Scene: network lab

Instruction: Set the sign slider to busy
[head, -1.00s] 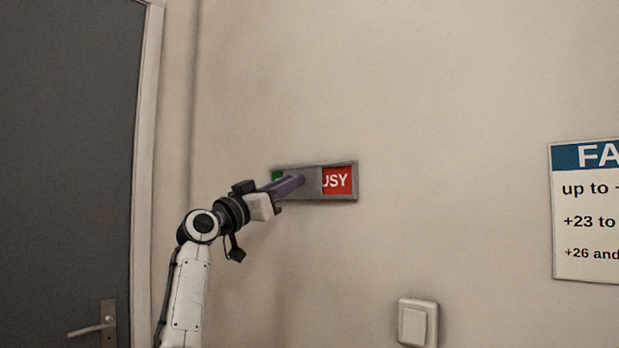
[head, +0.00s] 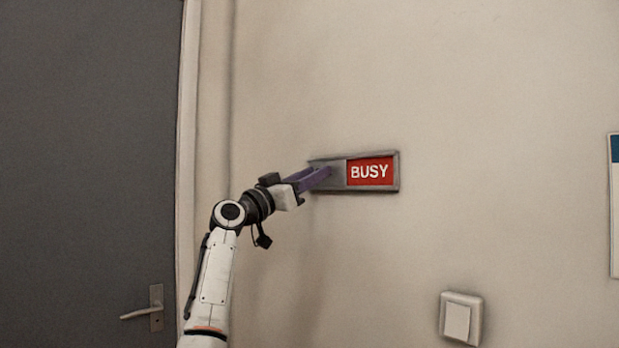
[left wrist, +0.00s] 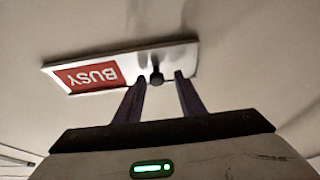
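The sign (head: 398,172) is a grey metal frame on the wall, with a red field (head: 371,171) reading BUSY fully showing on its right. The grey slider plate (head: 338,174) covers the left part, and no green shows. The sign also shows upside down in the left wrist view (left wrist: 120,62), with a dark slider knob (left wrist: 156,77) on the plate. My left gripper (head: 329,172) is at the slider. In the left wrist view its two purple fingers (left wrist: 160,80) stand apart, one on each side of the knob, with gaps visible. My right gripper is not in view.
A grey door (head: 85,150) with a lever handle (head: 140,313) is at the left. A white wall switch (head: 459,318) is below and right of the sign. A poster edge (head: 615,205) shows at the far right. The wall around the sign is bare.

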